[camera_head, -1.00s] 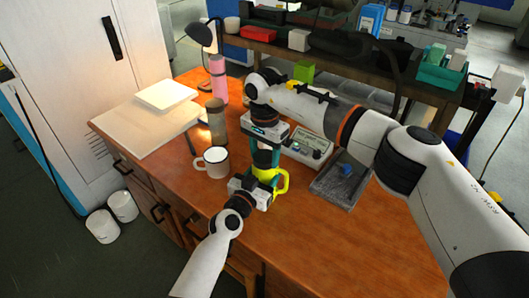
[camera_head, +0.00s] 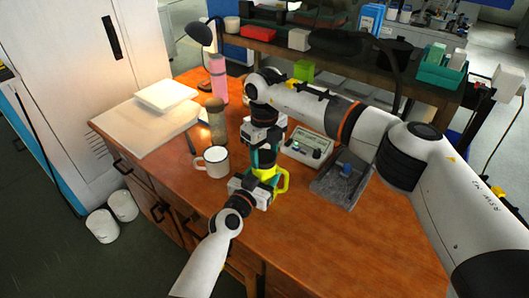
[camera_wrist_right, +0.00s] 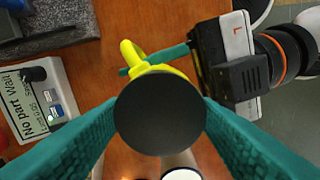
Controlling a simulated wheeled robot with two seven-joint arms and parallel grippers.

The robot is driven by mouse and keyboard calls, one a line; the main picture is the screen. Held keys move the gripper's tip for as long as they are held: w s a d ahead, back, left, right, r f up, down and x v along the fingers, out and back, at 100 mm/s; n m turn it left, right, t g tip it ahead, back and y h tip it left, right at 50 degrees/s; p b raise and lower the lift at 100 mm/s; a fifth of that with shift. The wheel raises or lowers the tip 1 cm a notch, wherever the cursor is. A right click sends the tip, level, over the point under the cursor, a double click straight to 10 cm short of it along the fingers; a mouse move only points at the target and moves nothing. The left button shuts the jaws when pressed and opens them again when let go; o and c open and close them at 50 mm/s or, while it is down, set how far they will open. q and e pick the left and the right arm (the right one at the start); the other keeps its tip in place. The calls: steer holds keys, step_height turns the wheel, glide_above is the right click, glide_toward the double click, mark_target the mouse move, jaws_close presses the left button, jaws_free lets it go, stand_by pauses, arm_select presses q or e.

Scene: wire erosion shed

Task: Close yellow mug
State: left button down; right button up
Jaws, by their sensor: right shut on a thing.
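The yellow mug (camera_head: 265,174) stands upright near the middle of the wooden table, its handle to the right. Its handle also shows in the right wrist view (camera_wrist_right: 131,52), behind a round dark lid (camera_wrist_right: 160,113). My right gripper (camera_head: 264,158) is above the mug, its teal fingers shut on the lid from both sides. The lid covers the mug's mouth from above; I cannot tell whether it touches the rim. My left gripper (camera_head: 262,186) reaches in low from the left, shut on the mug. One teal finger lies along the mug by the handle; the other is hidden.
A white mug (camera_head: 214,161) stands just left of the grippers, with a brown-topped jar (camera_head: 216,122) and pink bottle (camera_head: 218,82) behind it. A meter box (camera_head: 307,147) and grey block (camera_head: 337,190) are to the right. The table front is clear.

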steer(key=m, duration=0.7)
steer(key=shift+m, duration=0.3)
steer(key=o, duration=1.1)
steer(key=shift+o, duration=0.2)
step_height(320, 180, up, 12)
arm_select(q)
steer(key=shift+c, duration=1.9)
jaws_free()
steer(key=v, duration=1.2)
steer(key=shift+f, duration=0.1)
